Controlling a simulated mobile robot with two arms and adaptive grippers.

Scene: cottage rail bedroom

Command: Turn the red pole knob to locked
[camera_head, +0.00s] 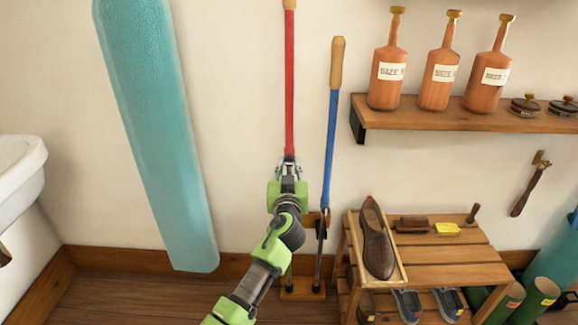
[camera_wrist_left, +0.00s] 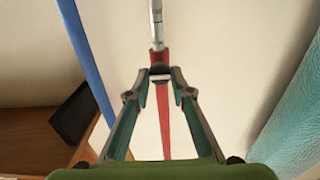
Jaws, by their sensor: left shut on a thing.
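The red pole (camera_head: 289,85) stands upright near the wall, with a tan handle (camera_head: 289,4) at its top. My left gripper (camera_head: 288,162) is at the lower end of the red section and hides most of what lies there. In the left wrist view, the fingertips (camera_wrist_left: 160,74) close around the pole at a red knob (camera_wrist_left: 159,57). A silver shaft (camera_wrist_left: 157,25) continues beyond the knob, and the thinner red pole shows between the fingers. I cannot read any lock marking. My right gripper is not in view.
A blue pole (camera_head: 330,140) stands close on the right, in a wooden base (camera_head: 301,291). A teal padded board (camera_head: 158,130) leans at the left. A bottle shelf (camera_head: 450,116) and a shoe rack (camera_head: 450,275) are at the right.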

